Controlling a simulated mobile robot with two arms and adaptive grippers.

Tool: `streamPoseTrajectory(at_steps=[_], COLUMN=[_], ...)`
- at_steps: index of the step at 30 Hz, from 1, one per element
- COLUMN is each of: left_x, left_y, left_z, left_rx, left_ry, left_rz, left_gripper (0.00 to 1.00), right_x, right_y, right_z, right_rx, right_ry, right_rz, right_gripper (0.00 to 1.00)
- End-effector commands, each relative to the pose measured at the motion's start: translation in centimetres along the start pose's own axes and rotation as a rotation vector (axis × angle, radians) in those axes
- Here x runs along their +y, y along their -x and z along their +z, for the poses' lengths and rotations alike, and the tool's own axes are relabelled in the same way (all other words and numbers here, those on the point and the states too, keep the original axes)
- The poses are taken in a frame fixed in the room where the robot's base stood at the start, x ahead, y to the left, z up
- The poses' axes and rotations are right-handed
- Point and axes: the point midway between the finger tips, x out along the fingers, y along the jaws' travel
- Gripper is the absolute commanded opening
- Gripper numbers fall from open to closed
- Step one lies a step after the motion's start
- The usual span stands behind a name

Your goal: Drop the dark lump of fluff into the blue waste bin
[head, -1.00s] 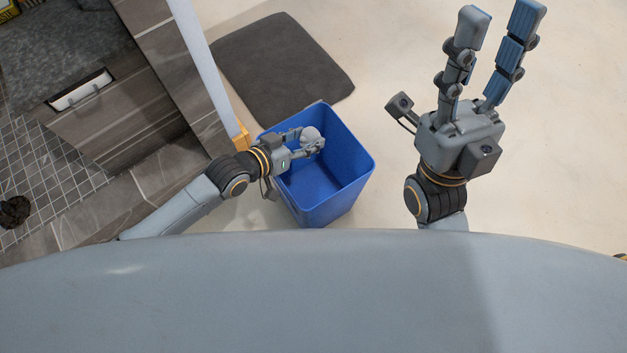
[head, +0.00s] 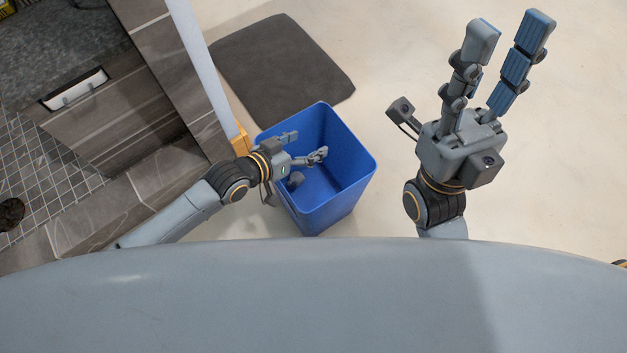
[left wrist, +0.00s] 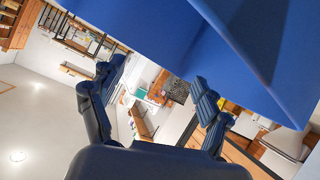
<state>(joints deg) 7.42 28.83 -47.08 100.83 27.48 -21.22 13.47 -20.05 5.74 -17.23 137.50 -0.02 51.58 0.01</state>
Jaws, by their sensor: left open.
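The blue waste bin (head: 345,190) stands open on the floor in front of me. My left gripper (head: 304,146) is over its opening, fingers spread apart and nothing between them. The grey lump of fluff (head: 295,179) shows inside the bin's outline, below the gripper and near the left wall; whether it rests on the bottom I cannot tell. In the left wrist view, my left gripper (left wrist: 160,74) is open and empty, with the blue bin wall (left wrist: 200,35) across the top. My right gripper (head: 512,62) is raised at the right, open and empty.
A dark grey mat (head: 280,65) lies behind the bin. A white upright edge with a yellowish foot (head: 240,138) stands close to the bin's left. A dark round thing (head: 11,212) is on the tiles at far left. The pale floor at right is clear.

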Motion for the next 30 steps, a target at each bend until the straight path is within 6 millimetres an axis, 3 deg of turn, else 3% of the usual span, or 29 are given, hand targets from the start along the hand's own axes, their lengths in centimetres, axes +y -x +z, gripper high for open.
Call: streamPoseTrajectory(at_steps=[5,15,21,30], left_x=[0.0,-0.1,-0.1,0.0], left_y=[0.9,7.8,10.9,12.0], left_z=[0.1,0.2,0.1,0.0], left_rx=[-0.001,-0.004,-0.002,0.001], left_ry=[0.0,-0.001,0.0,0.001], left_rz=[0.0,-0.001,-0.001,0.0], left_gripper=[0.77,0.77,0.77,0.77], right_x=[0.1,0.0,0.0,0.0], right_y=[0.0,0.0,0.0,0.0], right_z=[0.0,0.0,0.0,0.0], right_rx=[0.001,0.0,0.0,0.0], right_ry=[0.001,0.001,0.001,0.001], right_rz=[0.001,0.0,0.0,0.0], right_gripper=[0.4,0.4,0.4,0.4])
